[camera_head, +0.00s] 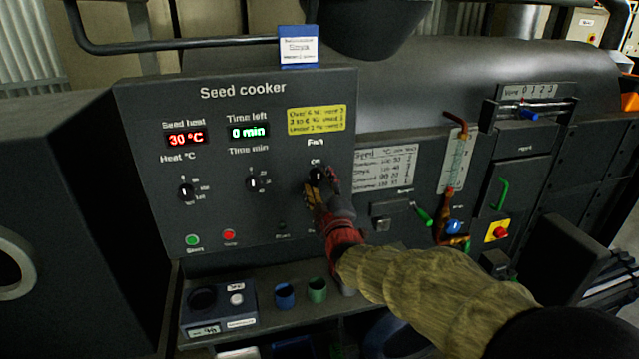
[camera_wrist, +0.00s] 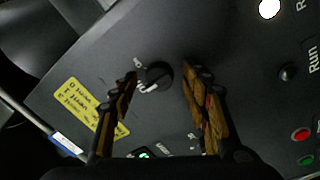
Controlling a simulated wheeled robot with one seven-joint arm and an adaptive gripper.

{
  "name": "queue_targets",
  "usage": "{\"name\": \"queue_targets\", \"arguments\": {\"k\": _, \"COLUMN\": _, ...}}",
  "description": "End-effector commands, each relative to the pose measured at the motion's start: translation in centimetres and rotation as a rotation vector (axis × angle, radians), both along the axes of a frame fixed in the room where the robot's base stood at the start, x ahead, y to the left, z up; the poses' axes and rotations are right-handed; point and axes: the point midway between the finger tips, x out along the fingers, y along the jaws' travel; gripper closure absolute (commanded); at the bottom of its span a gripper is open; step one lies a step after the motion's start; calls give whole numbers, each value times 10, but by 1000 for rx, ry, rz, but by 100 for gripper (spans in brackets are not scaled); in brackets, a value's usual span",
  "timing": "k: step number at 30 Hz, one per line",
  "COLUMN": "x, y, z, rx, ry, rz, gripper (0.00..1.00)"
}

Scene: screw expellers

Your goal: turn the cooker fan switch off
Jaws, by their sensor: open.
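The cooker fan switch is a black rotary knob (camera_head: 316,177) under the "Fan" label on the dark seed cooker panel (camera_head: 235,125). Its upper label seems to read "Off"; my gripper hides part of the knob and the labels below it. In the wrist view the knob (camera_wrist: 159,76) has a white pointer mark on its left side, near small white lettering. My gripper (camera_head: 322,188) is at the knob; in the wrist view the open gripper (camera_wrist: 160,75) has one finger on each side of the knob, with visible gaps. I cannot tell whether the fingers touch the panel.
Two other knobs, heat (camera_head: 186,192) and time (camera_head: 253,183), sit left of the fan knob. A green button (camera_head: 192,240) and a red button (camera_head: 229,235) are below. A shelf under the panel holds a scale (camera_head: 218,305) and small blue (camera_head: 284,295) and green (camera_head: 317,290) cups.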

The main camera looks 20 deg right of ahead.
Motion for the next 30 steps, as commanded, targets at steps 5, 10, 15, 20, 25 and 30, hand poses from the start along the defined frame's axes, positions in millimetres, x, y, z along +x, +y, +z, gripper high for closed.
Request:
{"name": "queue_targets", "arguments": {"k": 5, "x": -23, "y": 1, "z": -1, "rx": 0, "ry": -1, "rz": 0, "gripper": 53}}
{"name": "queue_targets", "arguments": {"k": 10, "x": -56, "y": 2, "z": -3, "rx": 0, "ry": -2, "rz": 1, "gripper": 53}}
{"name": "queue_targets", "arguments": {"k": 15, "x": -86, "y": 4, "z": -5, "rx": -1, "ry": -1, "rz": 1, "gripper": 53}}
{"name": "queue_targets", "arguments": {"k": 20, "x": -105, "y": 4, "z": -6, "rx": 0, "ry": -1, "rz": 0, "gripper": 53}}
{"name": "queue_targets", "arguments": {"k": 25, "x": -115, "y": 5, "z": -7, "rx": 0, "ry": -1, "rz": 1, "gripper": 53}}
{"name": "queue_targets", "arguments": {"k": 30, "x": -116, "y": 5, "z": -8, "rx": 0, "ry": 0, "rz": 0, "gripper": 53}}
